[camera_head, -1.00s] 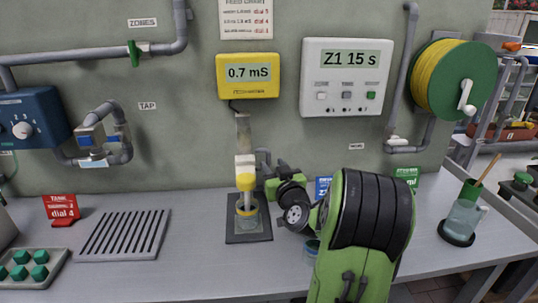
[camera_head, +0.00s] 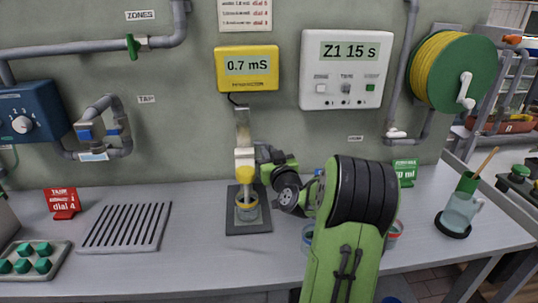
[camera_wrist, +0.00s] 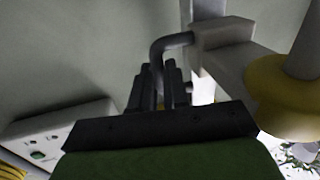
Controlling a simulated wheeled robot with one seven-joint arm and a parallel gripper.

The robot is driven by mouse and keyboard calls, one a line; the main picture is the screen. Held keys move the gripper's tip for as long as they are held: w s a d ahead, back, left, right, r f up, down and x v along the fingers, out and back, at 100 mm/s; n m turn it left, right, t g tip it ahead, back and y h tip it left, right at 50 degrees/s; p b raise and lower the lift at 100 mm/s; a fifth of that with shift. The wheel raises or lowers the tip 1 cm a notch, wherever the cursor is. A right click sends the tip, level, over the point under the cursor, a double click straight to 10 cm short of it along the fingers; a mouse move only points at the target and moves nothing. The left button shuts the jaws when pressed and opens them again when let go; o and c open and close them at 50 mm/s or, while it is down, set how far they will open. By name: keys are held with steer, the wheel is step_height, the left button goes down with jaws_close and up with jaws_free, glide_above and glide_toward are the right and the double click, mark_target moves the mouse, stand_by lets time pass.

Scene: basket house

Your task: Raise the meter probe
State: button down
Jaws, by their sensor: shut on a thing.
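The meter probe (camera_head: 245,163), white with a yellow collar, sits on a vertical grey rail above a small cup (camera_head: 247,208) on a dark mat. Its lower end points down into the cup; whether the tip touches anything inside is unclear. My gripper (camera_head: 261,155) is at the probe's right side. In the wrist view, my gripper (camera_wrist: 172,82) is shut on the bent grey handle (camera_wrist: 167,44) that sticks out of the probe's white block (camera_wrist: 228,38). The yellow collar (camera_wrist: 290,92) is at the right. The yellow meter (camera_head: 248,67) reads 0.7 mS.
A white timer box (camera_head: 347,103) and a hose reel (camera_head: 455,75) are on the wall to the right. A slatted rack (camera_head: 125,228) and a tray of green pieces (camera_head: 32,262) lie left. A jug (camera_head: 460,212) stands right. Containers behind my arm are partly hidden.

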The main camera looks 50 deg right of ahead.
step_height(320, 180, up, 8)
steer(key=p, duration=0.3)
steer(key=c, duration=1.2)
jaws_free()
steer(key=shift+o, duration=0.4)
steer(key=shift+f, duration=0.15)
steer(key=b+v, duration=0.4)
steer(key=v, duration=1.1)
steer(key=shift+s+a, duration=0.2)
steer(key=shift+s, duration=0.15)
